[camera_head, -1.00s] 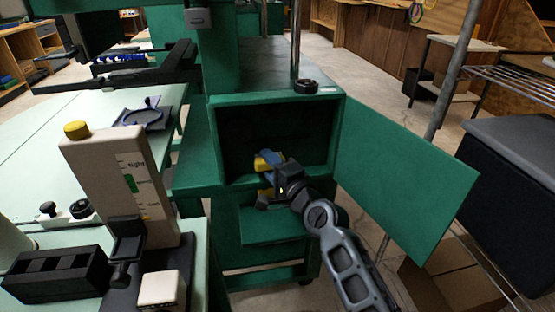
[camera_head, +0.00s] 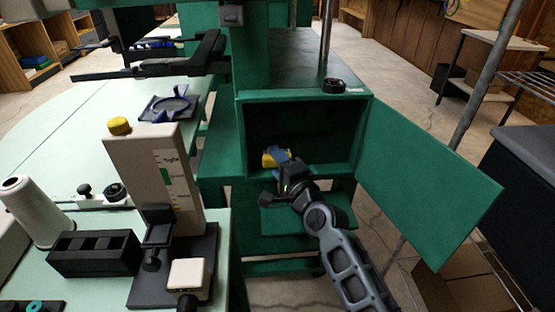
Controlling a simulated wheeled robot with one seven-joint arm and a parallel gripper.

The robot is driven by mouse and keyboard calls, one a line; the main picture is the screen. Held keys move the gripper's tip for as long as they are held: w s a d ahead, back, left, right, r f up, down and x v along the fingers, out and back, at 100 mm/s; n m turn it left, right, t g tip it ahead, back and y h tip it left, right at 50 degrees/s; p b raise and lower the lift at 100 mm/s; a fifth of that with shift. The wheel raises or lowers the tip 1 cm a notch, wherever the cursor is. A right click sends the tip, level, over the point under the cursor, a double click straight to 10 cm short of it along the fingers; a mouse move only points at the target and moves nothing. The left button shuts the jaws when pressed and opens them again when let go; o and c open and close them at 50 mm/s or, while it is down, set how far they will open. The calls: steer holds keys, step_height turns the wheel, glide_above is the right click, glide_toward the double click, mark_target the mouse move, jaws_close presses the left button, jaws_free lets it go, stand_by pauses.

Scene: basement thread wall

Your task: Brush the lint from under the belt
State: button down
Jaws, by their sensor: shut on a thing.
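My gripper (camera_head: 284,172) is at the lower front of an open green cabinet (camera_head: 366,130) on the green machine. It is shut on a small blue and yellow thing (camera_head: 270,159), which looks like a brush, though its shape is partly hidden by the gripper. The thing is at the cabinet's opening, near its lower left edge. The cabinet's inside is dark. I cannot make out a belt or any lint in it.
The green door (camera_head: 430,185) stands open to the right. A pale green table (camera_head: 90,140) on the left carries a beige gauge box (camera_head: 160,175) with a yellow knob, a black slotted holder (camera_head: 93,254) and a white thread cone (camera_head: 35,212). A dark bin (camera_head: 520,190) is at far right.

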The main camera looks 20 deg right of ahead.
steer(key=shift+s+a+p, duration=0.3)
steer(key=shift+s+p, duration=0.1)
steer(key=shift+s, duration=0.55)
steer(key=shift+s+a+p, duration=0.3)
steer(key=shift+s+p, duration=0.05)
steer(key=shift+s, duration=0.55)
steer(key=shift+s+a+p, duration=0.3)
steer(key=shift+s+p, duration=0.1)
steer(key=shift+s, duration=0.55)
steer(key=shift+s, duration=0.1)
steer(key=s, duration=0.1)
steer(key=s+a+p, duration=0.1)
steer(key=shift+s, duration=0.35)
